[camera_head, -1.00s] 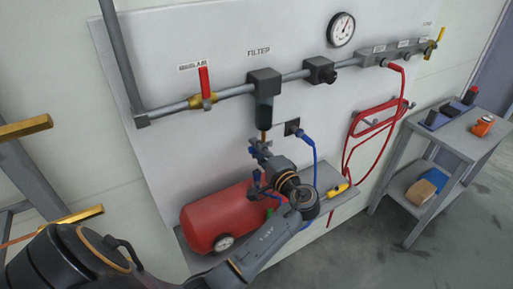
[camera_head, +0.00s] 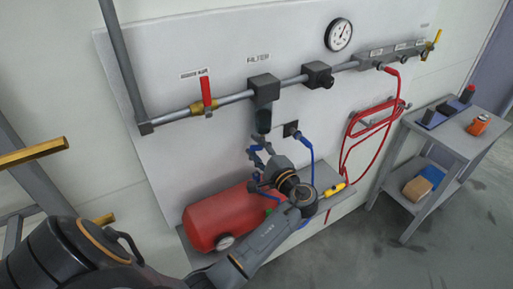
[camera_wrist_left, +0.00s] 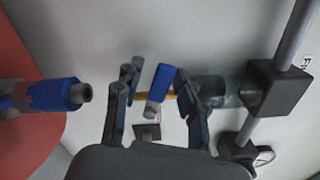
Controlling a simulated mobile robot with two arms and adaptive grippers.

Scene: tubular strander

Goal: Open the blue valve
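A blue valve handle (camera_wrist_left: 162,78) with a grey end shows in the left wrist view, just below the filter, in front of a thin yellow pipe. My left gripper (camera_wrist_left: 155,88) is open, with its two fingers on either side of this handle. The handle lies nearer the right finger; I cannot tell whether they touch. In the head view my left gripper (camera_head: 256,166) is below the dark filter bowl (camera_head: 263,121), above the red tank (camera_head: 218,214). There the handle is hard to separate from the fingers. My right gripper is not in view.
A second blue-ended fitting (camera_wrist_left: 62,95) is beside the red tank in the wrist view. A red lever (camera_head: 206,92) sits on the upper pipe. A blue hose (camera_head: 308,160) hangs right of my gripper. A grey cart (camera_head: 443,145) stands at right.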

